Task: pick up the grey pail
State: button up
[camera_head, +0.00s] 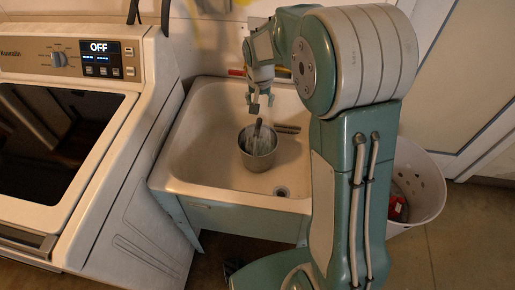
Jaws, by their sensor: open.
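The grey pail (258,158) stands upright inside the white utility sink (212,178). Its handle or some slim object sticks up from its mouth; I cannot tell which. My gripper (254,106) points down above the pail, a little behind its rim in the picture. The jaws are open and hold nothing. I see a gap between the fingertips and the pail body, though I cannot judge the exact distance to the upright piece.
A washing machine (120,190) stands close on the sink's left. A white basket (420,185) with a red item in it stands on the right, behind my arm. The sink's drain (281,191) is at the front right of the basin. A wall closes off the back.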

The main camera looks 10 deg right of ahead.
send_near(257, 126)
jog(key=shift+w+a+f+m+g, duration=0.1)
jog(key=shift+w+a+m+g, duration=0.1)
jog(key=shift+w+m+g, duration=0.15)
jog(key=f, duration=0.7)
jog(key=w+d+f, duration=0.1)
jog(key=f, duration=0.2)
jog(key=shift+f, duration=0.3)
jog(key=shift+f, duration=0.25)
grip_shut()
jog(key=shift+w, duration=0.1)
